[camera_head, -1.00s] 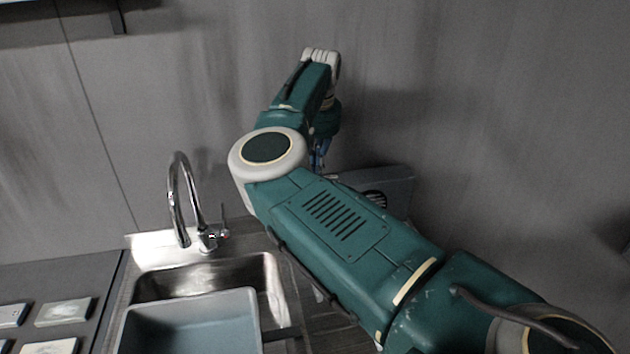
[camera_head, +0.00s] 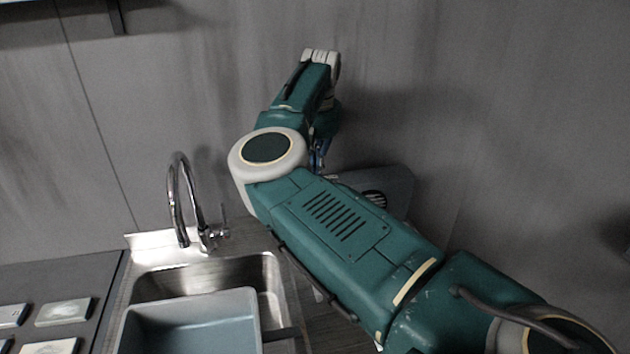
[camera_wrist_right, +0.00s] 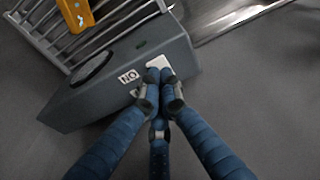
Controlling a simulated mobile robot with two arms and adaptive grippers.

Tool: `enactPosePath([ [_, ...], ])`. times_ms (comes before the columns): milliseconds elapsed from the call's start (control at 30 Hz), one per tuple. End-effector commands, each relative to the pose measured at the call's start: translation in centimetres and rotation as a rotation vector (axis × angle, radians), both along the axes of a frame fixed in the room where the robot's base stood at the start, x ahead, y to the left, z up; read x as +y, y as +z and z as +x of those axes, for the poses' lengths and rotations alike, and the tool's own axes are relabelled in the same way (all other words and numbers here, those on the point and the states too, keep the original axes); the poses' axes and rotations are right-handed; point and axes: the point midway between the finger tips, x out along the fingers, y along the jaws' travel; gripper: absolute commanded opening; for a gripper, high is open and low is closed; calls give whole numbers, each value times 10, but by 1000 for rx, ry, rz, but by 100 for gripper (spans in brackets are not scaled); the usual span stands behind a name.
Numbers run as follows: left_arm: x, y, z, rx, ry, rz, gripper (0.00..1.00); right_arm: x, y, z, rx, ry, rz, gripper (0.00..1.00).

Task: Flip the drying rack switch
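A small pale patch (camera_wrist_right: 159,64), possibly the switch, lies on the housing's near end. My right gripper (camera_wrist_right: 161,85) has its blue fingers drawn together, with the tips at that patch; I cannot tell whether they touch it. In the head view the housing (camera_head: 395,186) is partly hidden behind my right arm, and only bits of the blue fingers show. My left gripper is not in view.
A metal sink (camera_head: 275,275) with a grey-blue tub (camera_head: 190,325) in it and a curved faucet (camera_head: 178,195) stand left of my right arm. Metal rack bars and a yellow piece (camera_wrist_right: 75,14) lie beyond the housing. The grey wall is close behind.

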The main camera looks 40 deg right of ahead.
Motion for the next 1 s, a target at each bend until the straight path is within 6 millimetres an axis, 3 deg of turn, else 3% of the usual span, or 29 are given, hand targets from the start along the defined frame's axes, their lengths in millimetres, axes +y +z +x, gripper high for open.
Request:
enactPosePath([
  [1000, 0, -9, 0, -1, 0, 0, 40, 0, -16, 0, 0, 0, 0, 0],
])
